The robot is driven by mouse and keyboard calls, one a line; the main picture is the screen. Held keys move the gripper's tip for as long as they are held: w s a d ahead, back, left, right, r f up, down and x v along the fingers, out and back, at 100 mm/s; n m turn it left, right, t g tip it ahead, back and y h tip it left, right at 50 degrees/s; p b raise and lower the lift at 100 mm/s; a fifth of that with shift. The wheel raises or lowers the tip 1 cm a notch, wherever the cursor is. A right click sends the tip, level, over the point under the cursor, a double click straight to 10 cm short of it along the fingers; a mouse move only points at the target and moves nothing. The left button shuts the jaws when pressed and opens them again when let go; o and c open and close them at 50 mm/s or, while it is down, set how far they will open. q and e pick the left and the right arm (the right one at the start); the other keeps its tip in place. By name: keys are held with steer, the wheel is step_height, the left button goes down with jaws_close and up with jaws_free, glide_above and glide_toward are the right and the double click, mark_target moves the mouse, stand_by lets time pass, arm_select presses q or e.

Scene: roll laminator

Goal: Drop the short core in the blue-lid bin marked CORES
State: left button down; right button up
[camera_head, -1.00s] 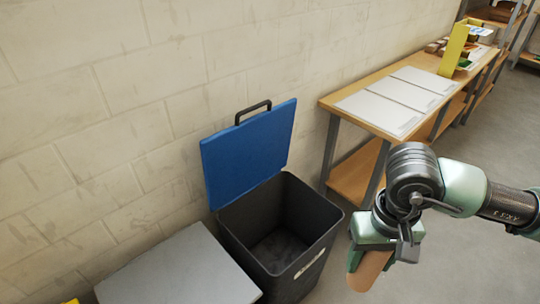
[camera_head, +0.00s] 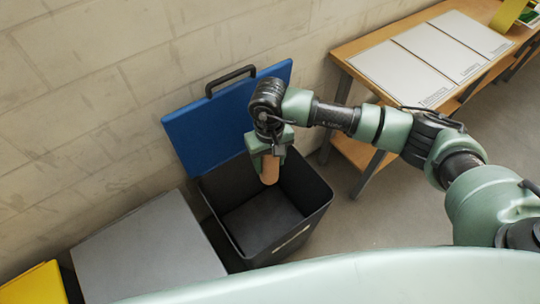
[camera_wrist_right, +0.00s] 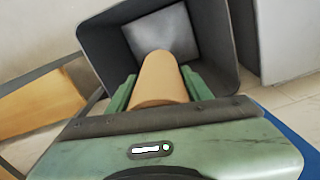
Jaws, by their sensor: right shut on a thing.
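The short core (camera_head: 270,170) is a brown cardboard tube, held in my right gripper (camera_head: 268,158) and hanging down over the bin opening. In the right wrist view the core (camera_wrist_right: 160,80) sits between the two green fingers, its far end pointing into the dark bin (camera_wrist_right: 105,45). The bin (camera_head: 295,235) is dark grey with its blue lid (camera_head: 205,125) raised against the wall. A pale label is on its front, too small to read. The inside I can see looks empty. My left gripper is out of view.
A grey-topped closed box (camera_head: 150,255) stands just left of the bin, and a yellow thing (camera_head: 35,285) is at the lower left corner. A wooden table (camera_head: 345,52) with white sheets (camera_head: 395,75) stands to the right. Open floor lies right of the bin.

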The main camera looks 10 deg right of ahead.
step_height(320, 180, down, 5)
steer(key=shift+d+r+b, duration=0.1)
steer(key=shift+r+b, duration=0.05)
steer(key=shift+b, duration=0.75)
steer(key=shift+f+b, duration=0.3)
steer(key=shift+f, duration=0.5)
steer(key=shift+w+f, duration=0.1)
steer(key=o, duration=1.5)
step_height(320, 180, up, 8)
steer(key=shift+f+b, duration=0.1)
steer(key=shift+b, duration=0.55)
